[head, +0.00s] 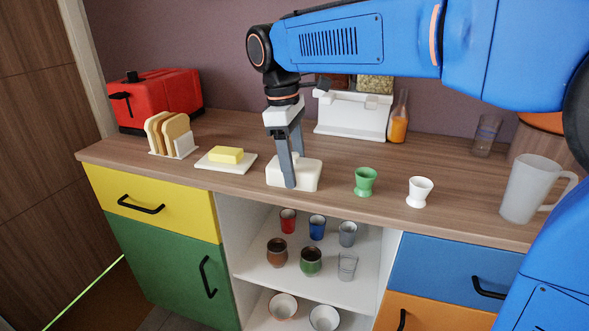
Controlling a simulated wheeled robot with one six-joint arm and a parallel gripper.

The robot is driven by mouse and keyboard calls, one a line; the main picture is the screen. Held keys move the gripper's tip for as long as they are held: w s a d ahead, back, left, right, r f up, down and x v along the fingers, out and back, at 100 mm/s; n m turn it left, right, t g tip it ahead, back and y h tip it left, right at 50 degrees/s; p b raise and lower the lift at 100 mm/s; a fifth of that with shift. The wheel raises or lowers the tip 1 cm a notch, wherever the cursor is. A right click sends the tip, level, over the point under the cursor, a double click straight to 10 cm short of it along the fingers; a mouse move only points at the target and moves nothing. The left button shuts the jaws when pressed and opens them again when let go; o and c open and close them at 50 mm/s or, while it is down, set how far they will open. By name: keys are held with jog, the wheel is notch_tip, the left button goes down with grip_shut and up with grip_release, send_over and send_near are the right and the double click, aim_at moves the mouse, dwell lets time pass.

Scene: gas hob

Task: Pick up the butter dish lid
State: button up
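The butter dish lid (308,175) is a white, box-like cover standing on the wooden counter near its front edge. My gripper (293,170) points down at it from above. One grey finger crosses the lid's near side, and the other goes down towards its far side, partly hidden. I cannot tell whether the fingers press on the lid. The lid appears to rest on the counter. The white butter dish base (240,168) lies to the left, with a yellow block of butter (226,155) uncovered on it.
A toast rack (186,146) with bread and a red toaster (160,98) stand left. A green egg cup (366,182), a white egg cup (419,192) and a frosted mug (529,190) stand right. A white rack (351,117) and bottle (398,122) stand behind.

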aim_at(294, 153)
jog(key=shift+c, duration=0.4)
notch_tip(294, 153, up, 10)
jog(key=shift+r, duration=0.1)
jog(key=shift+a, duration=0.1)
dwell(1.0)
